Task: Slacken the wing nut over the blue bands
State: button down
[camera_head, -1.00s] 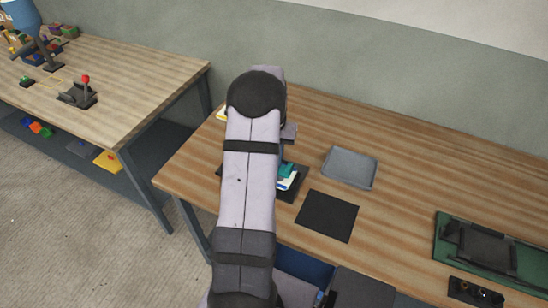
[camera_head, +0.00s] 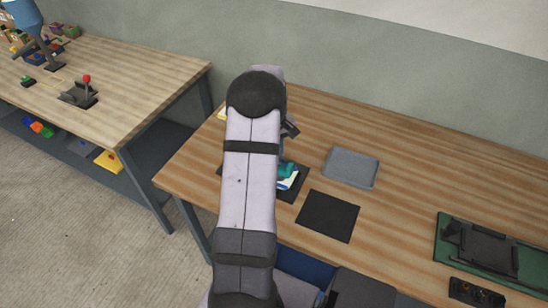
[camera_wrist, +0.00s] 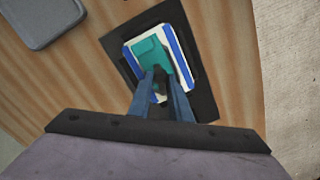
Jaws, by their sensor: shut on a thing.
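A white mould with blue bands (camera_wrist: 181,46) along its sides lies on a black base plate (camera_wrist: 205,98) in the wrist view. The fingers hide part of the piece and of the mould. In the head view my arm covers most of this; the teal piece (camera_head: 286,169) and a corner of the black base plate (camera_head: 301,183) show beside it.
A grey tray (camera_head: 350,167) and a flat black mat (camera_head: 327,216) lie to the right on the wooden table (camera_head: 420,170). A green board with a dark fixture (camera_head: 485,249) and a small black block (camera_head: 477,292) are farther right. Bare wood lies between them.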

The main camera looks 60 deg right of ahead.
jog(key=shift+w+d+r+n, duration=0.1)
jog(key=shift+n, duration=0.3)
jog(key=c, duration=1.6)
grip_release()
jog(key=shift+r+b, duration=1.15)
jog(key=shift+r, duration=2.5)
